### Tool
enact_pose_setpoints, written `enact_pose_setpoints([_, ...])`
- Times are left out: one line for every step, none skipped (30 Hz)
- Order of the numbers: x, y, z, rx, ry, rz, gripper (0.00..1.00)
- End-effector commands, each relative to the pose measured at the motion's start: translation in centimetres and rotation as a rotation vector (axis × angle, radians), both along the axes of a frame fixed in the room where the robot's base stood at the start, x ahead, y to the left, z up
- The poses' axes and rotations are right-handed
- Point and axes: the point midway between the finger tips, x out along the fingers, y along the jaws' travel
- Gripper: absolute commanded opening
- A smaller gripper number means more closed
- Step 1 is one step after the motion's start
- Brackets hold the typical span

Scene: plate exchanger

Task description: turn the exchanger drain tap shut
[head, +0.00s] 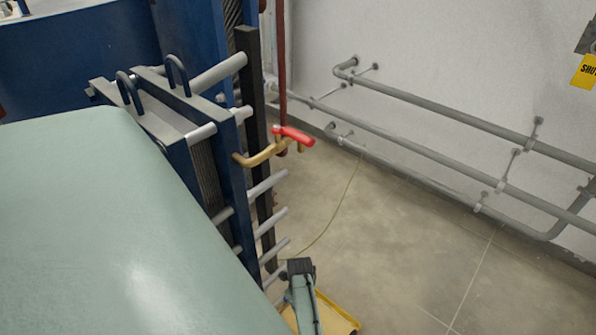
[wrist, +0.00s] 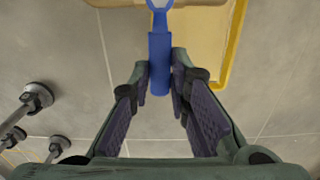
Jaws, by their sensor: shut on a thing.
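In the wrist view, a blue lever-like handle (wrist: 159,58) points down the picture from a paler blue end at the top edge. A tan, brass-like part (wrist: 112,3) crosses behind that end; I cannot see the whole fitting. My gripper (wrist: 160,80) is shut on the lower part of the blue handle, with one finger on each side. In the head view, my wrist (head: 302,288) is low beside the exchanger (head: 232,170), and the handle and fingers are hidden. A brass tap with a red lever (head: 293,135) sits higher on the exchanger, away from my gripper.
A yellow tray (head: 335,314) lies on the floor under my wrist; its rim (wrist: 235,45) shows in the wrist view. Rod ends (wrist: 36,97) stick out at the left. Grey pipes (head: 440,103) run along the wall. Floor on the right (head: 410,240) is clear.

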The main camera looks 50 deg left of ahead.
Motion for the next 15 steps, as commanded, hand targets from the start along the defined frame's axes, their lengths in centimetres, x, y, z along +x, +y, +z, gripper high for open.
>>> enact_pose_setpoints([-0.04, -0.16, -0.06, -0.004, 0.002, -0.005, 0.00])
enact_pose_setpoints([-0.04, -0.16, -0.06, -0.004, 0.002, -0.006, 0.00])
enact_pose_setpoints([-0.04, -0.16, -0.06, -0.005, 0.003, -0.006, 0.00])
enact_pose_setpoints([-0.05, -0.16, -0.06, -0.005, 0.003, -0.007, 0.00])
enact_pose_setpoints([-0.05, -0.16, -0.06, -0.005, 0.003, -0.007, 0.00])
enact_pose_setpoints([-0.07, -0.15, -0.07, -0.005, 0.003, -0.006, 0.00])
enact_pose_setpoints([-0.07, -0.15, -0.07, -0.004, 0.003, -0.006, 0.00])
enact_pose_setpoints([-0.07, -0.15, -0.07, -0.004, 0.003, -0.006, 0.00])
enact_pose_setpoints([-0.07, -0.15, -0.07, -0.004, 0.003, -0.006, 0.00])
enact_pose_setpoints([-0.08, -0.15, -0.07, -0.004, 0.003, -0.006, 0.00])
enact_pose_setpoints([-0.08, -0.14, -0.07, -0.004, 0.003, -0.006, 0.18])
enact_pose_setpoints([-0.08, -0.14, -0.07, -0.004, 0.003, -0.006, 0.21])
enact_pose_setpoints([-0.08, -0.14, -0.07, -0.004, 0.003, -0.006, 0.23])
enact_pose_setpoints([-0.08, -0.13, -0.07, -0.003, 0.004, -0.006, 0.25])
enact_pose_setpoints([-0.07, -0.11, -0.07, -0.002, 0.003, -0.005, 0.28])
